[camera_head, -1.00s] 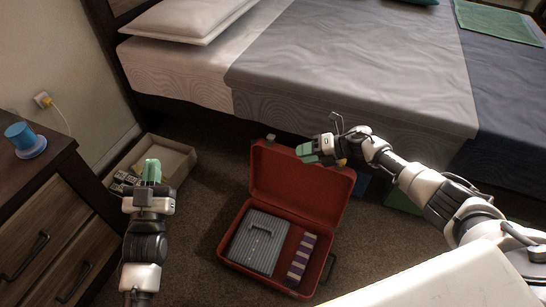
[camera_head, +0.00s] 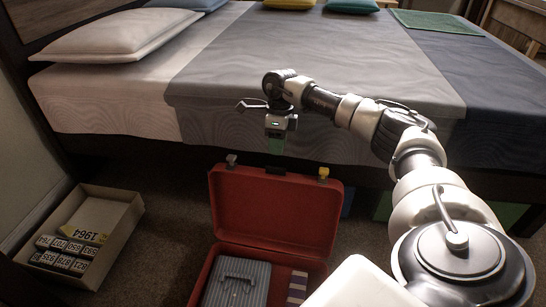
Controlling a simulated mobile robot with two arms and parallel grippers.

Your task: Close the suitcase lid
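The red suitcase (camera_head: 208,279) stands open on the carpet, its lower edge cut off by the frame. Its lid (camera_head: 275,208) is raised about upright, with the inside facing me. A grey ridged case (camera_head: 235,284) and a striped item (camera_head: 297,287) lie inside the base. My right gripper (camera_head: 276,147) points down just above and behind the lid's top edge, near its middle. My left gripper is out of view.
The bed (camera_head: 330,75) stands close behind the suitcase, leaving a narrow gap. An open cardboard box (camera_head: 118,232) with several numbered blocks sits on the floor at left. Carpet is clear between box and suitcase. Green and blue items lie under the bed's edge.

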